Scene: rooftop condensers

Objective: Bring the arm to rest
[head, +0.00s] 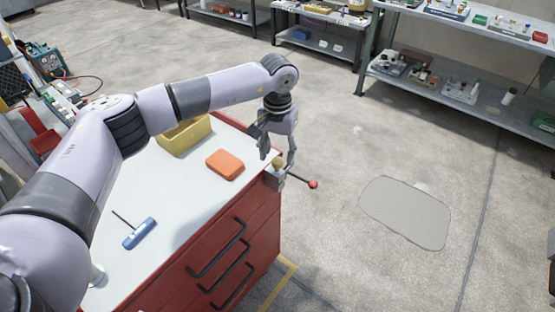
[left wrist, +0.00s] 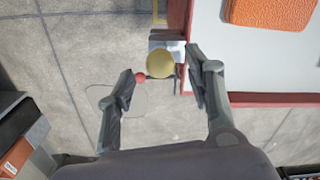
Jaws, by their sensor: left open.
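My left arm reaches in from the left over the red cabinet's white top. My left gripper (head: 278,156) points down at the cabinet's far right corner, open. In the left wrist view, the two spread fingers of my left gripper (left wrist: 160,71) show with a yellow round knob (left wrist: 160,65) between them in the picture, with gaps at the sides. In the head view the knob (head: 278,162) sits on a grey clamp-like fixture (head: 275,180) at the cabinet edge. I cannot tell how far above it the fingertips are. My right gripper is not in view.
A rod with a red ball (head: 313,184) sticks out from the fixture. On the cabinet top (head: 180,205) are an orange case (head: 225,165), a yellow bin (head: 185,138) and a blue-handled tool (head: 140,233). Shelves (head: 460,95) stand behind. The floor to the right is clear.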

